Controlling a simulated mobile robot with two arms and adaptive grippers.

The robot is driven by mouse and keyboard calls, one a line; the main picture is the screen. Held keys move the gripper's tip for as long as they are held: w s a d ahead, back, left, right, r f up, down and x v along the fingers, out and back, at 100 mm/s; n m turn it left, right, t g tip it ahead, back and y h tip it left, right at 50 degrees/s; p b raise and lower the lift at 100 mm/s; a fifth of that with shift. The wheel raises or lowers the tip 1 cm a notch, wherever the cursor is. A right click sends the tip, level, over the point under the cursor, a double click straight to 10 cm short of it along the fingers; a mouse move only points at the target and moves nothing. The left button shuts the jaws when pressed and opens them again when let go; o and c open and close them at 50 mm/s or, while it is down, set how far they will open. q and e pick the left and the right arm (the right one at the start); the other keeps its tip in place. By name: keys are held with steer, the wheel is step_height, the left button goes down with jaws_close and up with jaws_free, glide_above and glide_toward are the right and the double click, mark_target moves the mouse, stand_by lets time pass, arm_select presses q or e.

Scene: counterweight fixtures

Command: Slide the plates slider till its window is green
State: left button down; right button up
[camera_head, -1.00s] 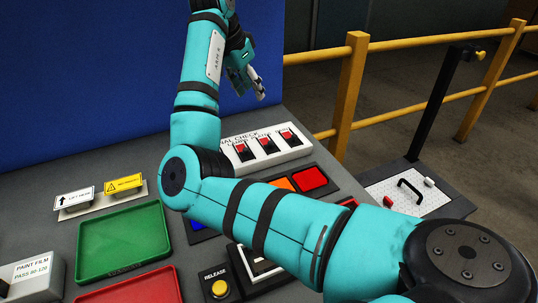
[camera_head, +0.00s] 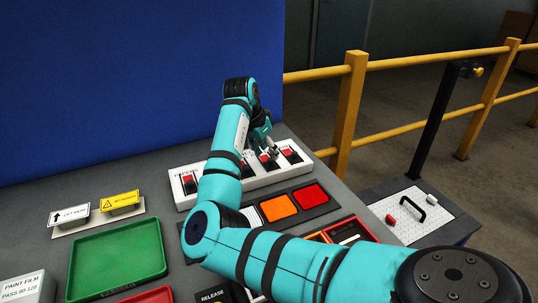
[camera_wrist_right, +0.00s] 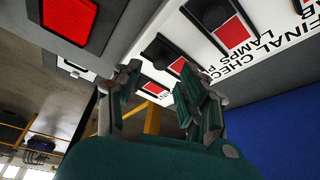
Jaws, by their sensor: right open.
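A white panel (camera_head: 262,181) marked FINAL CHECK carries several sliders, each with a black knob and a red window. In the right wrist view the panel (camera_wrist_right: 255,55) appears upside down with part of its lettering readable, including LAMPS and a following P. The window beside LAMPS (camera_wrist_right: 232,32) is red, and so is the neighbouring window (camera_wrist_right: 177,65). The plates label is not fully readable, so I cannot tell for certain which slider it names. My right gripper (camera_head: 272,150) is open and empty, close over the right half of the panel. In the wrist view its fingers (camera_wrist_right: 157,78) stand apart. My left gripper is out of view.
Orange (camera_head: 277,208) and red (camera_head: 309,196) squares lie in a dark strip before the panel. A green tray (camera_head: 117,258) and small signs (camera_head: 120,200) are at left. A blue wall (camera_head: 120,80) stands behind; a yellow railing (camera_head: 355,110) is at right.

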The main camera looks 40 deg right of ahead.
mark_target(271, 162)
steer(key=shift+x, duration=1.45)
steer(key=shift+c, duration=0.2)
jaws_close()
